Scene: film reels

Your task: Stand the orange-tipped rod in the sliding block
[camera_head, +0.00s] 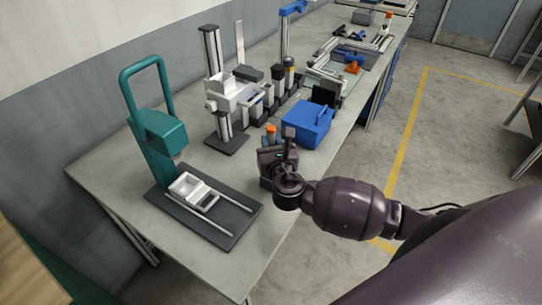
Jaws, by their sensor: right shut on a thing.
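My right gripper (270,152) is at the front edge of the bench, at the end of my dark arm. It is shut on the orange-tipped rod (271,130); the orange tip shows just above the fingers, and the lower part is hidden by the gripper. The sliding block (186,185) is the white block on two rails of a dark base plate (238,208), to the left of and nearer than the gripper. The rod is apart from the block. My left gripper is not in view.
A teal press frame (152,130) stands over the rails' far end. A blue box (308,124) sits right behind the gripper. A post stand with a white tray (230,92) and several small dark blocks stand farther back. Bare bench top lies between the base plate and stand.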

